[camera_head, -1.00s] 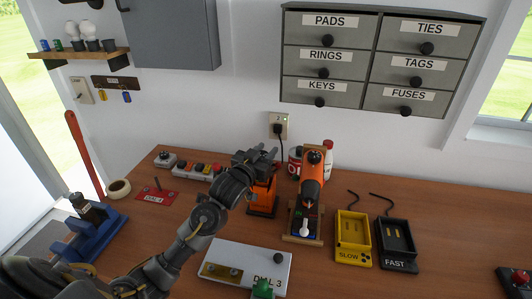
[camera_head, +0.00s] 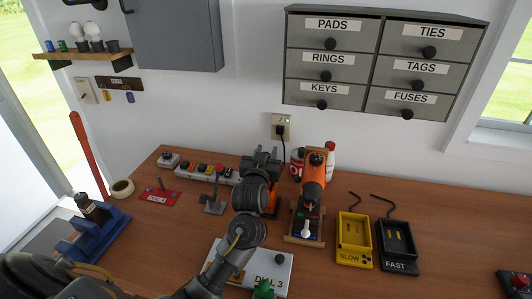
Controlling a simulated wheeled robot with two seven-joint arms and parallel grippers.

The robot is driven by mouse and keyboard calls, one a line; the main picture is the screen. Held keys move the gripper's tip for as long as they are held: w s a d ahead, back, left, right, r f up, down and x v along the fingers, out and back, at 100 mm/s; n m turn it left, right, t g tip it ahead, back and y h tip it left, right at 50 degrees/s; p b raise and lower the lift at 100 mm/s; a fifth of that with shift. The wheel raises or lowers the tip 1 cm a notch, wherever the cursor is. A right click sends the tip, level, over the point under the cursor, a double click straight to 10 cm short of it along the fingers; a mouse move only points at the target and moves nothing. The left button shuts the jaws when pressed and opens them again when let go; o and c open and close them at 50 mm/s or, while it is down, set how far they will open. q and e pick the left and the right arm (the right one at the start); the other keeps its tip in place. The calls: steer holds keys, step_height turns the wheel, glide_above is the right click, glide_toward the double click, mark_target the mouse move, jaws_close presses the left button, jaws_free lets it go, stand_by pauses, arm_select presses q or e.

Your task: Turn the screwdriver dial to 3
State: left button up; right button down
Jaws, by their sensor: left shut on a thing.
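An orange and black power tool (camera_head: 313,179), which looks like the screwdriver, stands upright in a wooden-framed stand (camera_head: 303,239) at the middle of the bench. I cannot read its dial. My left gripper (camera_head: 264,154) is just left of it, over a second orange and black thing (camera_head: 273,201), most of which my wrist hides. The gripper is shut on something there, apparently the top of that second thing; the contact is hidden. A white card (camera_head: 268,264) marked "DIAL 3" lies in front, partly behind my left arm. My right gripper is not in view.
A yellow SLOW tray (camera_head: 353,257) and a black FAST tray (camera_head: 397,262) stand on the right. A grey stand (camera_head: 213,199), a red plate (camera_head: 160,197), a power strip (camera_head: 207,173) and a blue vise (camera_head: 92,232) are on the left. The right of the bench is mostly clear.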

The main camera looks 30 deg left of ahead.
arm_select(q)
steer(key=o, duration=1)
steer(key=shift+s+d, duration=0.2)
steer(key=shift+s, duration=0.3)
steer(key=b+v, duration=0.2)
steer(key=v, duration=0.7)
steer(key=shift+s, duration=0.45)
steer(key=shift+r, duration=0.1)
